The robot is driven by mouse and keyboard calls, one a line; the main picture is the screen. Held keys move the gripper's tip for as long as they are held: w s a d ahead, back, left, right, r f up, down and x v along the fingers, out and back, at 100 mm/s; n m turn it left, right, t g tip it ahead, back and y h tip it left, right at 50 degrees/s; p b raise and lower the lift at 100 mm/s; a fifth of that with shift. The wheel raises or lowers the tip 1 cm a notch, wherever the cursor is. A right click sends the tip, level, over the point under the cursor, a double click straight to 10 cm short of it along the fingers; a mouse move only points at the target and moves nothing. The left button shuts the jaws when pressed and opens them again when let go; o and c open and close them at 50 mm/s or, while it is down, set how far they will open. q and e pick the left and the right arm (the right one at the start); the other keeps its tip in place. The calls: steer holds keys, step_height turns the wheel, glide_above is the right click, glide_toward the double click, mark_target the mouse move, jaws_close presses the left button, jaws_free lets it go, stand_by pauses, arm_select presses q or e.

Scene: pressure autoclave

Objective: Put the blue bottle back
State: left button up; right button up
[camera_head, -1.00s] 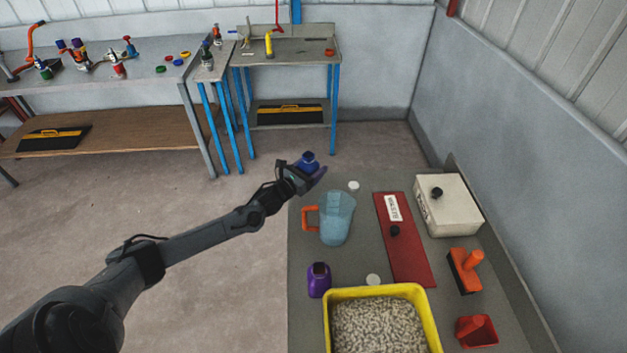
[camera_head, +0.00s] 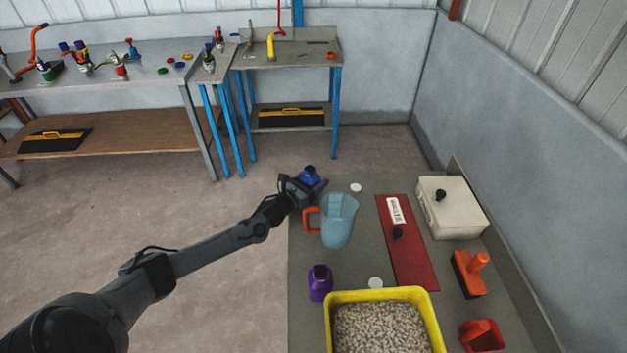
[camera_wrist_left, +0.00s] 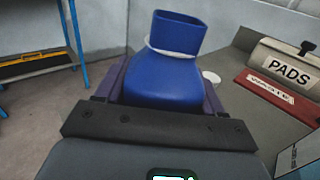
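The blue bottle (camera_head: 309,175) is in my left gripper (camera_head: 313,186) at the far left corner of the grey bench (camera_head: 360,240). In the left wrist view the bottle (camera_wrist_left: 165,82) stands neck up, with a white ring around its neck and its body between the two fingers. Its base is hidden, so I cannot tell whether it touches the bench. A white disc (camera_head: 356,187) lies on the bench just right of the bottle. A second white disc (camera_head: 375,283) lies nearer, beside a purple bottle (camera_head: 319,284). My right gripper is not in view.
A clear jug (camera_head: 339,222) with an orange handle stands close in front of the gripper. A red board (camera_head: 408,250), a white PADS box (camera_head: 452,212) and a yellow tub (camera_head: 430,318) of pellets fill the bench's middle, right and front. Open floor lies left.

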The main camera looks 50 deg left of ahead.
arm_select(q)
steer(key=o, duration=0.4)
steer(key=shift+s+r, duration=0.1)
steer(key=shift+s, duration=0.05)
steer(key=s+p, duration=0.1)
steer(key=s, duration=0.2)
steer(key=s+p, duration=0.1)
steer(key=s, duration=0.2)
steer(key=s+d+p, duration=0.1)
steer(key=s, duration=0.2)
steer(key=shift+s, duration=0.4)
steer(key=shift+s+d, duration=0.15)
steer(key=shift+s, duration=0.8)
